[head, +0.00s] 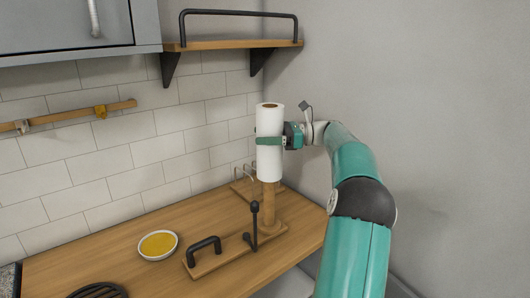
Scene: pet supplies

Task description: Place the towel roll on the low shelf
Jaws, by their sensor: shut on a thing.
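The white towel roll (270,165) stands upright in the air with its brown core showing at the top. My gripper (268,141) is shut around its middle from the right, with a green finger across the front. The roll's lower end is at the top of the visible part of a wooden post (268,205); I cannot tell whether the post reaches inside the roll. A wooden shelf (230,44) with a black rail is on the wall, above and left of the roll. Its visible top looks bare.
The wooden counter (110,243) holds a white bowl with yellow contents (158,246) and a wooden board with a black handle (203,245). A thin black upright (254,222) stands near the post. A grey cabinet (65,25) hangs left of the shelf. Walls close the corner behind the roll.

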